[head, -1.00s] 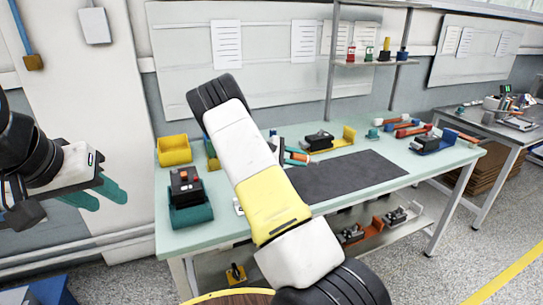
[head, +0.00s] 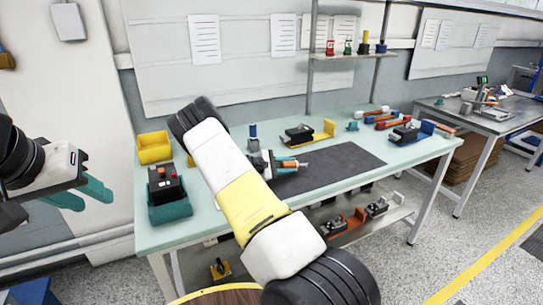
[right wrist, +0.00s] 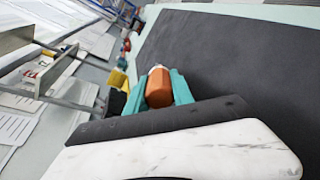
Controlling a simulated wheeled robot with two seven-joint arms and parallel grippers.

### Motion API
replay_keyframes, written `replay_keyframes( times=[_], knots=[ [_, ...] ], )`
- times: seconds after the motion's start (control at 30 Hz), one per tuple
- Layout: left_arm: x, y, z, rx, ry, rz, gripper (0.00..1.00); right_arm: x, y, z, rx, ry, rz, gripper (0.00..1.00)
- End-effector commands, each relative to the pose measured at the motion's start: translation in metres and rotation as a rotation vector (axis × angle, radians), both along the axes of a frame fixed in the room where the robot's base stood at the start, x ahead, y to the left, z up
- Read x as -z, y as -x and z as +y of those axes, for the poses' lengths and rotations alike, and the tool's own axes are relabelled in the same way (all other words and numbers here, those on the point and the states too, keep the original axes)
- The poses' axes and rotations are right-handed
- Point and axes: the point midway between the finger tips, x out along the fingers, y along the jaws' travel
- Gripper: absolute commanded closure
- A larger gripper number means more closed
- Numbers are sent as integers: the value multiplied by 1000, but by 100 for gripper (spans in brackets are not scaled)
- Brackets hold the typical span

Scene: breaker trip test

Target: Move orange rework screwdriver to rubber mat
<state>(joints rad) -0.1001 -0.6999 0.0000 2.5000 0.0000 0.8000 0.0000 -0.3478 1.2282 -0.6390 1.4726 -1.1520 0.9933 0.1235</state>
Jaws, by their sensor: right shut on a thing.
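The orange rework screwdriver (head: 289,165) is in my right gripper (head: 287,164), at the left end of the black rubber mat (head: 338,164). In the right wrist view its orange handle (right wrist: 159,88) sits between the teal fingers, with the dark mat (right wrist: 225,60) beside and beyond it. The gripper is shut on the handle. I cannot tell whether the screwdriver touches the mat. My left gripper (head: 84,195) is open and empty, off to the left of the bench, its two teal fingers apart.
On the pale green bench (head: 225,222) stand a yellow bin (head: 154,148), a teal holder with a dark device (head: 167,190), and a breaker on a yellow stand (head: 308,134). Several orange and blue tools lie at the back right. Most of the mat is clear.

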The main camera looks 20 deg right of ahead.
Motion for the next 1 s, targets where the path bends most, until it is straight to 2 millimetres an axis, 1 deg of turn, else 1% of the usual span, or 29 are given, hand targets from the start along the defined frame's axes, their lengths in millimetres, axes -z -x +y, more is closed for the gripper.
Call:
replay_keyframes(
  times=[0.2, 0.47, 0.5, 0.57, 0.6, 0.63, 0.9, 1.0],
  knots=[
    [0, 0, 0, 0, 0, 0, 64, 7, 0, 0, 0, 0, -1, 100],
    [0, 0, 0, 0, 0, 0, 64, 8, 0, 0, 0, 0, -1, 100],
    [0, 0, 0, 0, 0, 0, 64, 7, 0, 0, 0, 0, -1, 68],
    [0, 0, 0, 0, 0, 0, 64, 7, 0, 0, 0, 0, -1, 56],
    [0, 0, 0, 0, 0, 0, 64, 7, 0, 0, 0, 0, -1, 48],
    [0, 0, 0, 0, 0, 0, 64, 7, 0, 0, 0, 0, -1, 46],
    [0, 0, 0, 0, 0, 0, 64, 9, 1, 0, 1, -3, 1, 46],
    [0, 0, 0, 0, 0, 0, 64, 8, 1, 6, 0, -3, 0, 46]
  ],
)
